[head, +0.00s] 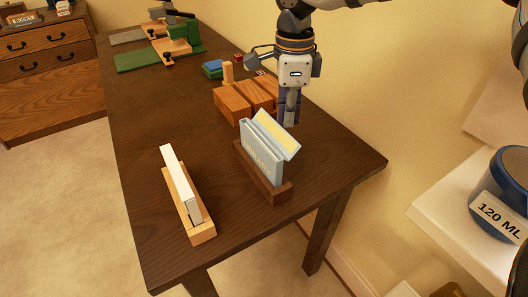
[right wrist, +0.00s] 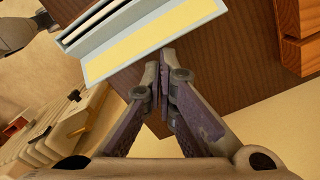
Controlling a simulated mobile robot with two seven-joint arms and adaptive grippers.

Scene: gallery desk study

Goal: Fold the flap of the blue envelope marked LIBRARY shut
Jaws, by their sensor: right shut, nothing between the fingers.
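The blue envelope marked LIBRARY (head: 259,158) stands upright in a dark wooden holder (head: 268,186) near the table's near right end. Its flap (head: 281,134), with a yellow inner panel, is open and slants up and away to the right. The flap (right wrist: 150,45) also shows large at the top of the right wrist view. My right gripper (head: 289,120) points down just behind the flap's outer edge, shut and empty. Its fingertips (right wrist: 161,80) show close by that edge; I cannot tell whether they touch. My left gripper is not in view.
A light wooden holder (head: 203,233) with a white item (head: 179,184) stands to the left on the dark table (head: 140,140). Wooden blocks (head: 232,104) sit behind the envelope. A green-based device (head: 140,59) is farther back. The table's right edge is close.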

